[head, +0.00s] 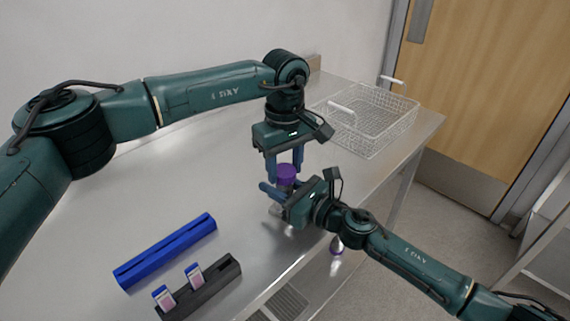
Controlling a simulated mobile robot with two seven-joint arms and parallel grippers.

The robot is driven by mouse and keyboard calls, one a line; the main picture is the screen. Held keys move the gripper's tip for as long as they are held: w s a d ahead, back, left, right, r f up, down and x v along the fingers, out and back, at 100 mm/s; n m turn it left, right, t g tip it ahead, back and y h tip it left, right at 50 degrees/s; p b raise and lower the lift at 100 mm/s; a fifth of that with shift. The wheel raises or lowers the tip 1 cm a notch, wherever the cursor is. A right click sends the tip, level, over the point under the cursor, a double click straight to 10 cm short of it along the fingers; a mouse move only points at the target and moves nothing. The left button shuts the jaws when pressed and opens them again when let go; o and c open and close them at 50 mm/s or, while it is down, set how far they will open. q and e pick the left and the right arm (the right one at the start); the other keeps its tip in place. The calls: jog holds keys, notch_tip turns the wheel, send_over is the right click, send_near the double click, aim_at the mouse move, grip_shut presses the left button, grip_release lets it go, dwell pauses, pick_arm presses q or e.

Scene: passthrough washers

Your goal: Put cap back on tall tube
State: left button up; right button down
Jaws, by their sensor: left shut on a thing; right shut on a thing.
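A purple cap (287,171) is between the fingers of my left gripper (285,162), which points straight down and is shut on it. My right gripper (274,195) reaches in from the right, lying roughly level just below the cap, and is shut on the tall tube. Most of the tube is hidden by the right gripper; a pale part of it (276,210) shows below the fingers. The cap is directly above the tube's hidden upper end. I cannot tell whether cap and tube touch.
A white wire basket (371,146) stands at the table's far right. A blue rack (166,250) and a black rack (205,291) holding two small labelled items are at the front left. The left tabletop is clear.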

pick_arm(q)
jog(key=m, duration=0.4)
jog(key=shift+m, duration=0.3)
jog(key=m, duration=0.8)
jog(key=shift+m, duration=0.3)
jog(key=m, duration=0.3)
jog(key=shift+m, duration=0.3)
jog(key=o, duration=0.9)
jog(key=shift+a, duration=0.1)
jog(key=shift+r, duration=2.25)
